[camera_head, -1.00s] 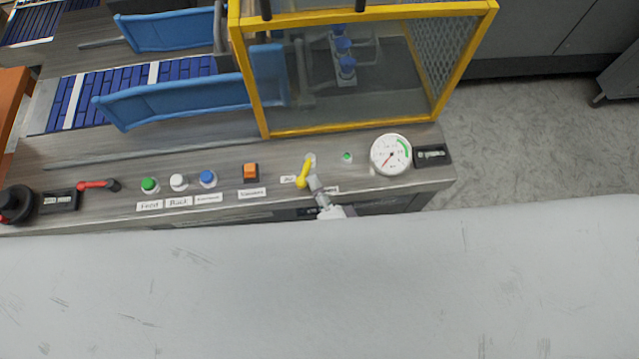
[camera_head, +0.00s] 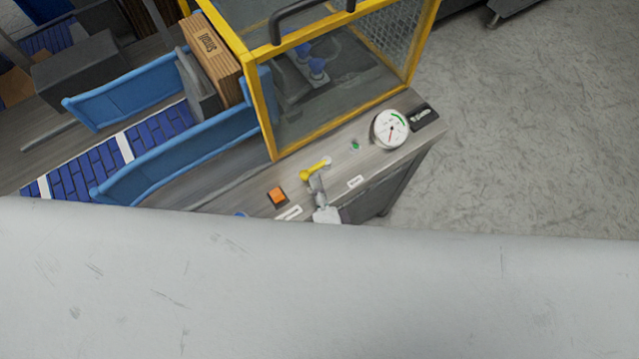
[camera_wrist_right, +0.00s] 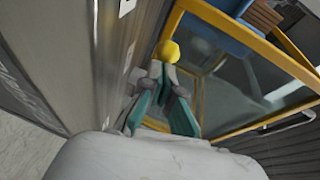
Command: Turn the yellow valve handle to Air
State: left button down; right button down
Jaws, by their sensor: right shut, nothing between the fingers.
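The yellow valve handle (camera_head: 315,170) is on the grey panel top, in front of the yellow-framed guard. It points from its pivot toward the left along the panel, roughly in line with the row of controls. A white label (camera_head: 355,181) lies to its right; its text is too small to read. Any label under the handle's left end is hidden. My right gripper (camera_head: 317,186) is shut and empty, close against the near side of the handle; I cannot tell if they touch. In the right wrist view the handle's yellow end (camera_wrist_right: 167,50) shows just beyond the fingers (camera_wrist_right: 162,92). My left gripper is not in view.
An orange switch (camera_head: 277,196) sits left of the handle. A green light (camera_head: 355,145) and a round gauge (camera_head: 390,129) are on the right. The yellow-framed guard (camera_head: 268,115) rises behind. Blue conveyor rails (camera_head: 170,155) and a brown carton (camera_head: 212,62) are at left.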

jog(key=shift+w+a, duration=0.1)
jog(key=shift+a, duration=0.25)
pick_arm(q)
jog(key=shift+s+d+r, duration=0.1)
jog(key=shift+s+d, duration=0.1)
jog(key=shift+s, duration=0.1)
pick_arm(e)
jog(key=shift+a+r, duration=0.1)
jog(key=shift+a, duration=0.15)
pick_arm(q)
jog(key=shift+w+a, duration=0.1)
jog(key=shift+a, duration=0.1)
pick_arm(e)
jog(key=shift+a+r, duration=0.1)
jog(key=shift+a, duration=0.1)
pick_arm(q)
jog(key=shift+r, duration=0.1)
